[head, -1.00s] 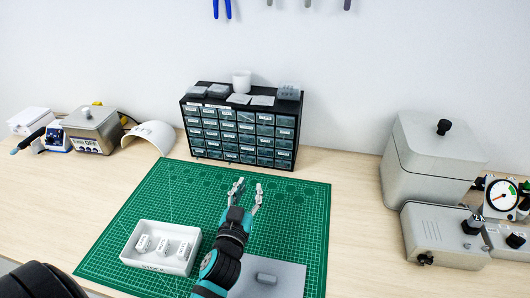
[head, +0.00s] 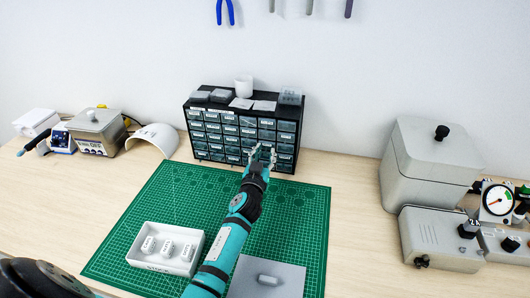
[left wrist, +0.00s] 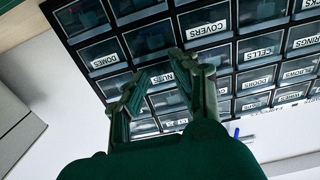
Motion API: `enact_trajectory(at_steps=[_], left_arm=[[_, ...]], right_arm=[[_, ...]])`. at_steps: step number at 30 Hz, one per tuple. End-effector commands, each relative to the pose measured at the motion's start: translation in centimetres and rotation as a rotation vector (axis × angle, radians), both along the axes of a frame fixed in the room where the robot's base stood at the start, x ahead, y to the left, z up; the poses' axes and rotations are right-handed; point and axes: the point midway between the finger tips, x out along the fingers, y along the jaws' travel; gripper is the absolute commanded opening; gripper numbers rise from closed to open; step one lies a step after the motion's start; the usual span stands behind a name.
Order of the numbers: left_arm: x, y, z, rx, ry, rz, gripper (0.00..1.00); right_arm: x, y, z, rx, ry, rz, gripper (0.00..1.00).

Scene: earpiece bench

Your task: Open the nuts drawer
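The black drawer cabinet (head: 243,130) stands at the back of the bench, with rows of small labelled drawers. In the left wrist view the label of the nuts drawer (left wrist: 161,78) shows between my fingers, partly covered by them. My left gripper (head: 263,150) is at the lower right part of the cabinet front, fingers pointing at it. In the left wrist view my left gripper (left wrist: 160,68) has its fingertips apart on either side of the nuts label, with nothing seen between them. Whether the fingers touch the drawer cannot be told. My right gripper is not in view.
Neighbouring drawers are labelled covers (left wrist: 207,30) and domes (left wrist: 104,61). A white cup (head: 243,87) and small boxes stand on the cabinet. A white tray (head: 137,262) with several pieces lies on the green mat (head: 185,205). Grey equipment (head: 432,165) stands at the right.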

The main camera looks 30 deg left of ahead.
Motion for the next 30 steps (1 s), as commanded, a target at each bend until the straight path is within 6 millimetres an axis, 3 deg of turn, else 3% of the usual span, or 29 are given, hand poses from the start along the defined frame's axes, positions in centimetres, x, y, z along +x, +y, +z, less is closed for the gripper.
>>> enact_trajectory(at_steps=[11, 18, 30], left_arm=[[0.61, 0.16, -0.01, 0.000, 0.000, 0.000, 0.29], [0.59, 0.14, 0.00, 0.000, 0.000, 0.000, 0.00], [0.58, 0.14, 0.00, 0.000, 0.000, 0.000, 0.00]], right_arm=[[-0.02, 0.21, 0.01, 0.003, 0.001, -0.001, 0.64], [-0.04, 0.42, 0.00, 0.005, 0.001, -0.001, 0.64], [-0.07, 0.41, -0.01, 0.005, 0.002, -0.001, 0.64]])
